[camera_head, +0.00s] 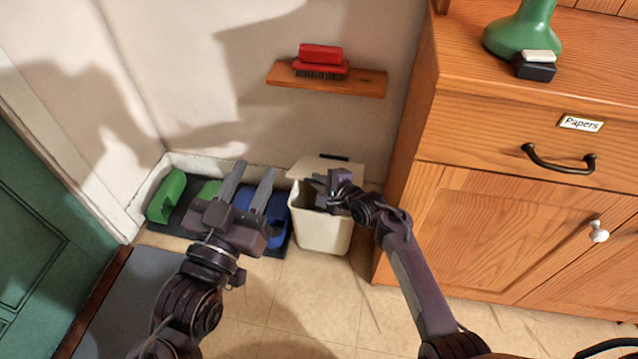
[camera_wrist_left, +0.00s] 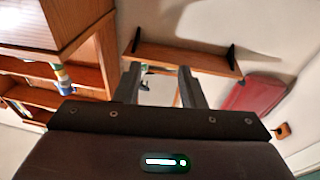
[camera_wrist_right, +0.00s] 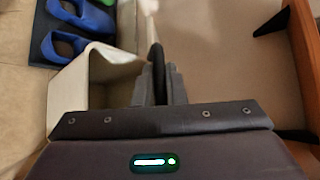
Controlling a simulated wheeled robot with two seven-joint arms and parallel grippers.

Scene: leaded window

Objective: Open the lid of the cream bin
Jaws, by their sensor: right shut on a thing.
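The cream bin (camera_head: 322,238) stands on the tiled floor between the shoe tray and the wooden cabinet. Its cream lid (camera_head: 318,167) is raised, and part of the dark opening shows below it. My right gripper (camera_head: 318,182) is at the lid, over the bin's mouth. In the right wrist view its fingers (camera_wrist_right: 160,75) are shut on a thin dark part at the lid; the fingers hide most of it. The bin's open mouth (camera_wrist_right: 88,82) shows to the left of them. My left gripper (camera_head: 250,172) is open and empty, left of the bin.
Green and blue shoes (camera_head: 167,196) stand on a dark tray just left of the bin. The cabinet (camera_head: 480,230) is close on the right. A green door (camera_head: 40,225) is at far left.

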